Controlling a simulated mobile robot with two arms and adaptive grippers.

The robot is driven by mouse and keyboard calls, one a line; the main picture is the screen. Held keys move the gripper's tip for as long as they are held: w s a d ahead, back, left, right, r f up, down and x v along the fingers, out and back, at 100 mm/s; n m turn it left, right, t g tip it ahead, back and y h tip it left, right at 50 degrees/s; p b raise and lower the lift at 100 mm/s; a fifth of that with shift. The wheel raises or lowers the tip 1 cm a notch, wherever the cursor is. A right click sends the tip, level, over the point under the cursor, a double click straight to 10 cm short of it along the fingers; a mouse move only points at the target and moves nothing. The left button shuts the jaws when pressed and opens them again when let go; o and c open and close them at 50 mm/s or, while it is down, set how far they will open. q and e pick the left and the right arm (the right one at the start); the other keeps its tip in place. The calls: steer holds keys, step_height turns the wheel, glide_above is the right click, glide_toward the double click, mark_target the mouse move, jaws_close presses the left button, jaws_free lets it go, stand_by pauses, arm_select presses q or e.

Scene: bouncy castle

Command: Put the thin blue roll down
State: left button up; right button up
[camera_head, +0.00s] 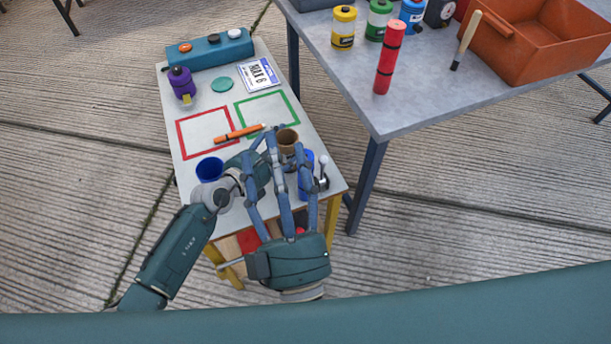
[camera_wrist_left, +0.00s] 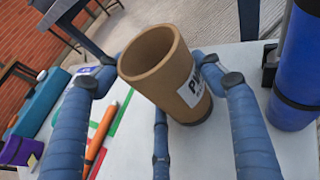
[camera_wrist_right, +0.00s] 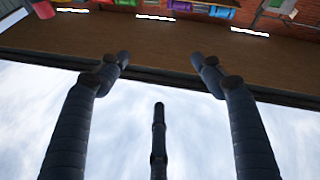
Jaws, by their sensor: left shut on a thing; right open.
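A blue roll with dark bands (camera_head: 305,172) stands upright at the right side of the small table; it is partly behind my fingers, and shows at the right edge of the left wrist view (camera_wrist_left: 303,65), outside my fingers. A brown cup (camera_head: 288,136) with a white label stands left of it. In the left wrist view the cup (camera_wrist_left: 155,65) is between my left fingers. My left gripper (camera_head: 280,152) appears shut on the cup. My right gripper (camera_head: 280,170) is open and empty, its fingers pointing up in front of the table; its wrist view shows only empty space between the fingers.
A larger table (camera_head: 420,105) holds a red roll (camera_head: 388,62).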

steer(key=w+d+f+m+g+h, duration=0.2)
steer(key=d+f+m+g+h, duration=0.15)
steer(key=m+h, duration=0.2)
steer(key=m+g, duration=0.5)
steer(key=g, duration=0.1)
glide_toward(309, 154)
step_height(309, 154, down, 3)
steer(key=s, duration=0.3)
steer(key=x, duration=1.2)
steer(key=shift+w, duration=0.3)
steer(key=shift+a+t+h, duration=0.1)
steer(key=shift+t+h, duration=0.15)
steer(key=c, duration=1.4)
jaws_close()
steer(key=shift+r, duration=0.1)
